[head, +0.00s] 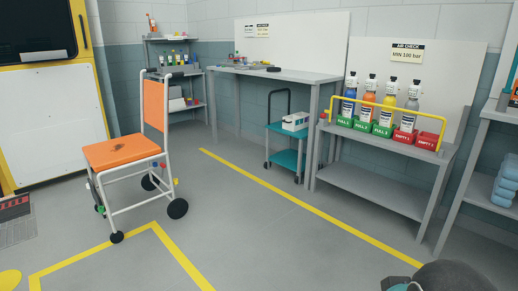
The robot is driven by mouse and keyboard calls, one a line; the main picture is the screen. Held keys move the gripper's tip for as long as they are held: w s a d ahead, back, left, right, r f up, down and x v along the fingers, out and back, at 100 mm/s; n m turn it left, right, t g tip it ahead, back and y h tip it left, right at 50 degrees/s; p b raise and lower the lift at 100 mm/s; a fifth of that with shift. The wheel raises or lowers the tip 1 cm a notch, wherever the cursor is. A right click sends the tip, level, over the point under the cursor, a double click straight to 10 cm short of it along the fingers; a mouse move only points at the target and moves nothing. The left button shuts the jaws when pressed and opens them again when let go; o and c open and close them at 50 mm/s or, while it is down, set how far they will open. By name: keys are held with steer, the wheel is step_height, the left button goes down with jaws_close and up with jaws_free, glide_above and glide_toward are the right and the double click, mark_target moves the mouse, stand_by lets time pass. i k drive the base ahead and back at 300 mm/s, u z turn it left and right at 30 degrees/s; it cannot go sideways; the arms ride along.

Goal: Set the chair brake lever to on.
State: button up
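The wheeled chair (112,152) stands upright on the floor at the left in the head view. It has an orange seat, an orange backrest, a white tube frame and black wheels. A dark mark shows on the seat. Small coloured parts sit low on the frame: a red and blue one (158,164) below the backrest and a green one (100,209) near a front wheel. I cannot tell which of these is the brake lever or how it is set. My gripper is not in view; only a dark rounded part, likely of my arm, shows at the bottom right.
Yellow floor lines surround open grey floor before the chair. A grey table (275,74), a teal cart (287,160) and a bottle rack bench (378,183) line the back and right. A yellow-framed panel (50,120) stands left, near a floor grate (17,230).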

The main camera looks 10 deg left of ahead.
mark_target(163, 166)
steer(key=u, duration=0.15)
steer(key=i, duration=2.45)
steer(key=u, duration=0.95)
steer(key=i, duration=1.95)
steer(key=u, duration=0.45)
steer(key=i, duration=0.35)
steer(key=u, duration=0.15)
